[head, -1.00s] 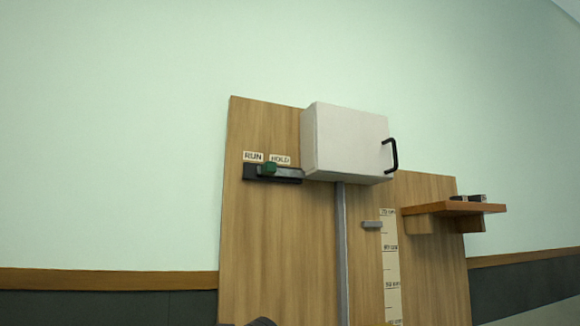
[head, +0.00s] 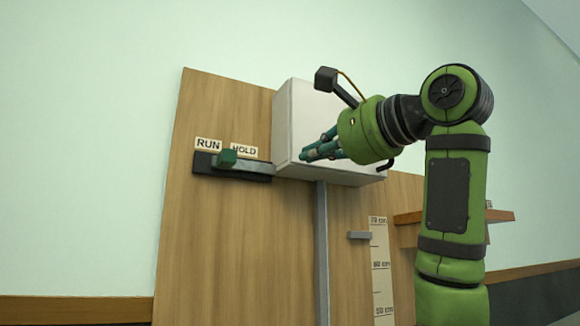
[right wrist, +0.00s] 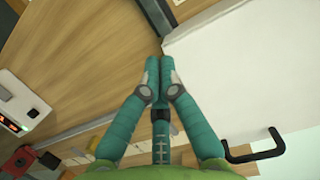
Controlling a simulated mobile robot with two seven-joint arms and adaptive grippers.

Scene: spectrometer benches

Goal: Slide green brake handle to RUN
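The green brake handle (head: 227,158) sits on a dark horizontal track (head: 203,166) on the wooden board. It is below the labels, at the left end of the HOLD label (head: 244,150) and right of the RUN label (head: 208,145). A grey bar runs from it toward the white box. My right gripper (head: 306,154) is in front of the white box, to the right of the handle and apart from it. In the right wrist view its teal fingers (right wrist: 159,72) are together, with nothing seen between them. My left gripper is not in view.
The white box (head: 293,115) with a black handle (right wrist: 256,150) juts out right of the track. A grey post (head: 322,250) runs below it, beside a scale strip (head: 380,265). A wooden shelf (head: 500,215) is at right.

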